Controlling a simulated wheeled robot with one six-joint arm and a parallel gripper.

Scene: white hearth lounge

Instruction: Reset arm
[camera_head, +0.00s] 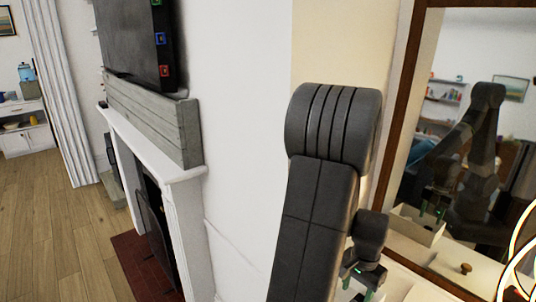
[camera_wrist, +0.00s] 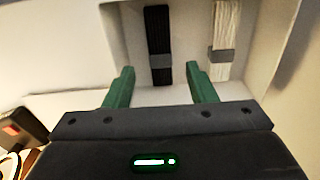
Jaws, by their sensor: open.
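My gripper (camera_wrist: 160,69) shows in the wrist view with its two green fingers apart and nothing between their tips. It points into a white open box (camera_wrist: 122,32). A black strap-like bundle (camera_wrist: 158,35) with a grey band lies in the box just beyond the fingertips. A white bundle (camera_wrist: 222,32) with a grey band lies to its right. In the head view, my dark arm stands upright in front of a wall and hides most of the gripper. The mirror (camera_head: 460,130) reflects the arm, the green fingers and a white box.
A white fireplace (camera_head: 178,185) with a grey mantel beam (camera_head: 150,118) and a wall-mounted screen (camera_head: 135,45) stands left of my arm. Wooden floor (camera_head: 65,235) lies open at the far left. Glowing wire loops (camera_head: 515,245) are at the right edge.

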